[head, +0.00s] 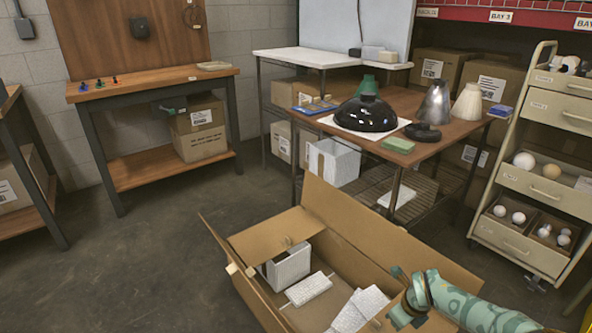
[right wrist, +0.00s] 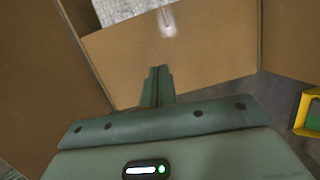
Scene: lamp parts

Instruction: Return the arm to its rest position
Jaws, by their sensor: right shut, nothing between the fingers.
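My right arm (head: 475,307), teal and patterned, comes in from the lower right in the head view. Its wrist end is over the right side of an open cardboard box (head: 345,215). In the right wrist view my right gripper (right wrist: 157,84) is shut, with its fingers together and nothing between them. A brown cardboard panel (right wrist: 215,50) lies beyond the fingertips; I cannot tell whether they touch it. My left gripper and left arm are not in view.
The box holds white packing pieces (head: 307,289). Behind it stands a table (head: 447,150) with a black lampshade (head: 366,112) and other lamp parts. A drawer cart (head: 545,187) stands at the right. Open floor (head: 130,265) lies to the left.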

